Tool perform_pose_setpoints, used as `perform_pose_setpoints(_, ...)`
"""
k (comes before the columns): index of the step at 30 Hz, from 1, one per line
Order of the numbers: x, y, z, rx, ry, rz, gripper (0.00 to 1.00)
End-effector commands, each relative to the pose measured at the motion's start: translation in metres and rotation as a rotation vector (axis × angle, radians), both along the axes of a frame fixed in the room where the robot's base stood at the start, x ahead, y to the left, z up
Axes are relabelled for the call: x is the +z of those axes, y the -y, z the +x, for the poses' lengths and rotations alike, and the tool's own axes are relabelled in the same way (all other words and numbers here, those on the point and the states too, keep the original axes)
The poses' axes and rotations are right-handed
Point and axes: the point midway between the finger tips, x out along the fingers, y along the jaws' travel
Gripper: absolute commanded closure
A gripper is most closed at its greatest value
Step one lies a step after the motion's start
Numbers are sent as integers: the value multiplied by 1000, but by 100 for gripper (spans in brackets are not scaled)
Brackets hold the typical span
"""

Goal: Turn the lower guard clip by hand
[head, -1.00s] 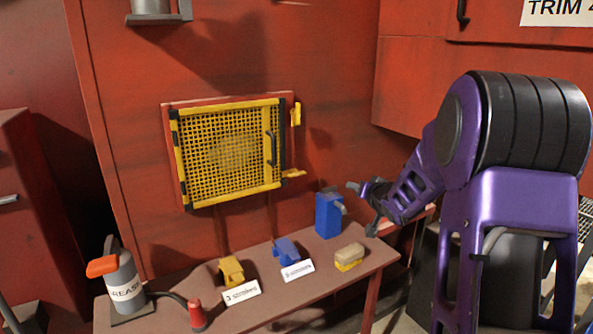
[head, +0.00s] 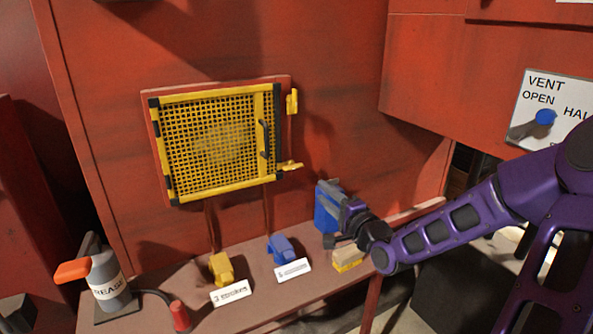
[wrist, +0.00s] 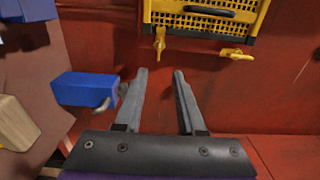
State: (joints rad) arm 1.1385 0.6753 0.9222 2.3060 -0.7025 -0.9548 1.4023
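The yellow mesh guard (head: 215,145) hangs closed on the red wall in the head view. Its lower clip (head: 290,166) sticks out sideways from the right edge. The upper clip (head: 292,102) stands upright. In the wrist view, which is turned sideways, the lower clip (wrist: 159,40) is the left one and the upper clip (wrist: 236,54) lies to its right. My gripper (head: 333,212) is open and empty, right of and below the guard. In the wrist view its fingertips (wrist: 160,72) point toward the lower clip, apart from it.
A blue container (head: 327,212) stands close beside my gripper, also seen in the wrist view (wrist: 85,88). The bench (head: 255,297) holds a yellow piece (head: 221,268), a blue piece (head: 280,248), a block (head: 347,258) and a grease can (head: 108,282). Wall between gripper and clip looks clear.

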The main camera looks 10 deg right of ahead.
Motion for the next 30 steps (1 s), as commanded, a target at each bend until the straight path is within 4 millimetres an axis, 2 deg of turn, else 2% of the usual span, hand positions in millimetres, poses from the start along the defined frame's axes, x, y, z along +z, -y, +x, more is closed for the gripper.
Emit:
perform_pose_setpoints(12, -1, -31, 88, 3, 0, -1, 61)
perform_pose_setpoints(18, -1, -41, 122, 2, 0, -1, 61)
perform_pose_setpoints(24, -1, -45, 139, 0, -1, -3, 61)
perform_pose_setpoints(30, -1, -46, 142, -1, -1, -3, 61)
